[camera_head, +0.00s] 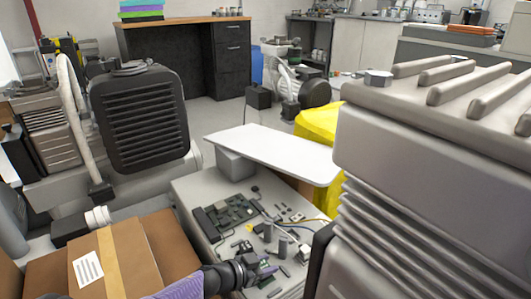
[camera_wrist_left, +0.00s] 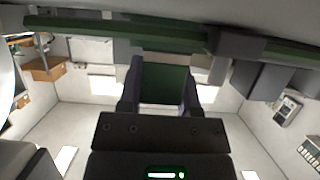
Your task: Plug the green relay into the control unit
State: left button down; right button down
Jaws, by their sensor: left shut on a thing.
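My left gripper (camera_head: 262,268) reaches in from the bottom of the head view, over the near part of the control unit (camera_head: 188,196). A long dark green strip, perhaps a board edge, crosses the top of that view. The relay is too small to make out in the head view. My right gripper is not in view.
A white panel (camera_head: 272,152) juts over the box's far side. A large grey ribbed housing (camera_head: 420,150) blocks the right. A cardboard box (camera_head: 128,255) stands at lower left, with a black finned compressor unit (camera_head: 143,118) behind it.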

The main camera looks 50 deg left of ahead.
pick_arm(q)
jog(key=shift+f, duration=0.4)
grip_release()
dwell(0.4)
jog(key=shift+r, duration=0.3)
notch_tip(320, 180, up, 3)
jog(key=p, duration=0.3)
notch_tip(320, 180, up, 3)
jog(key=p, duration=0.3)
jog(key=shift+r, duration=0.2)
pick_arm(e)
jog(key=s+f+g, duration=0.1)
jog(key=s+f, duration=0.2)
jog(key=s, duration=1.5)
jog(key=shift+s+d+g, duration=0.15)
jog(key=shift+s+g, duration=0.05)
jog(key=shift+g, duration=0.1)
